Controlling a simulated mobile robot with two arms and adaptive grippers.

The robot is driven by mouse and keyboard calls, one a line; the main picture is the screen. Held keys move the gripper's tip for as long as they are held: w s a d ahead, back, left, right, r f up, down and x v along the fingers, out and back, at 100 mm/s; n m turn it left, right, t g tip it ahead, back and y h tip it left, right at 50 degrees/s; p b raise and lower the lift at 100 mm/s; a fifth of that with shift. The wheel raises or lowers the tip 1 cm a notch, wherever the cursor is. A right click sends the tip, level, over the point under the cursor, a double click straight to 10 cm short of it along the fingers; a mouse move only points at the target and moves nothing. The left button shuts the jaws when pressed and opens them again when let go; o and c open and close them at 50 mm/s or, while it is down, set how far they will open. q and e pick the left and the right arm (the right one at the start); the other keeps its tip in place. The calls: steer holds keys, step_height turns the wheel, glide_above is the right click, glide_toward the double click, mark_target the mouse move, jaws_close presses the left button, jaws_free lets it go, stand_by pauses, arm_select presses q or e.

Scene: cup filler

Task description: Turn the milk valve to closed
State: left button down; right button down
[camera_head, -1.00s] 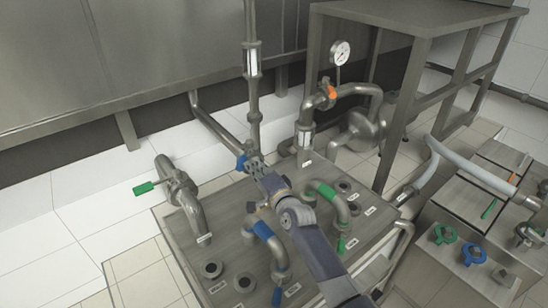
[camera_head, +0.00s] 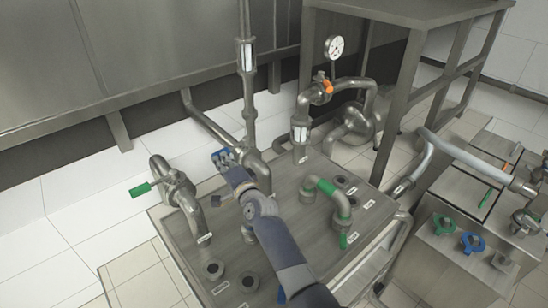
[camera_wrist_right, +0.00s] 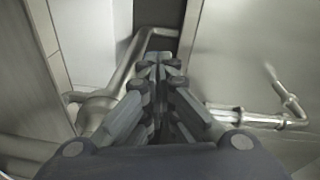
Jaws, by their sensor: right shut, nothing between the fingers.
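Several valves show in the head view, but their labels are too small to read, so I cannot tell which is milk. A blue valve handle (camera_head: 221,157) is on the pipe behind the metal deck. My right gripper (camera_head: 233,172) is shut and empty, close to that handle; I cannot tell whether they touch. In the right wrist view its fingers (camera_wrist_right: 158,72) are together, with pipes beyond them. A green-handled valve (camera_head: 143,189) is on the left pipe, and an orange-handled valve (camera_head: 327,87) is on the pipe below the gauge. My left gripper is out of view.
The metal deck (camera_head: 307,247) carries a green-banded bent pipe (camera_head: 328,188) and several round ports. My right arm hides part of the deck. A steel frame (camera_head: 398,110) stands behind it. At right is a console with green (camera_head: 443,226) and blue (camera_head: 472,243) knobs.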

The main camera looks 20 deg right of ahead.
steer(key=shift+w+a, duration=0.25)
steer(key=shift+a, duration=0.05)
stand_by(0.5)
